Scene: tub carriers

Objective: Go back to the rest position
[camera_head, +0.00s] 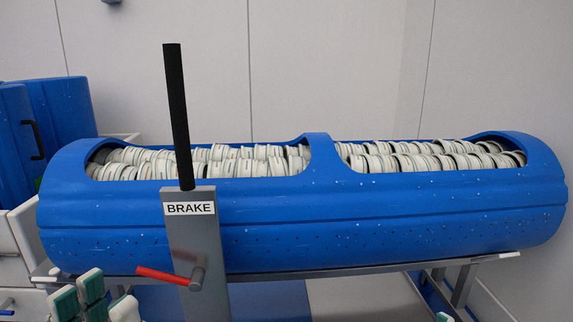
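My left gripper (102,301) is at the bottom left of the head view, in front of the blue tub's lower left end. Its fingertips, with teal pads and pale edges, stand apart with nothing seen between them, so it looks open. It is cut off by the bottom edge. Only a small pale and green tip of my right gripper (443,317) shows at the bottom right. The rest of it is out of frame, so its opening cannot be told.
A long blue tub (380,215) filled with rows of pale rings lies on a metal carrier frame (340,269). A grey post labelled BRAKE (200,245) stands in front, with a black upright bar (178,115) and red lever (163,275). More blue tubs (68,110) stand left.

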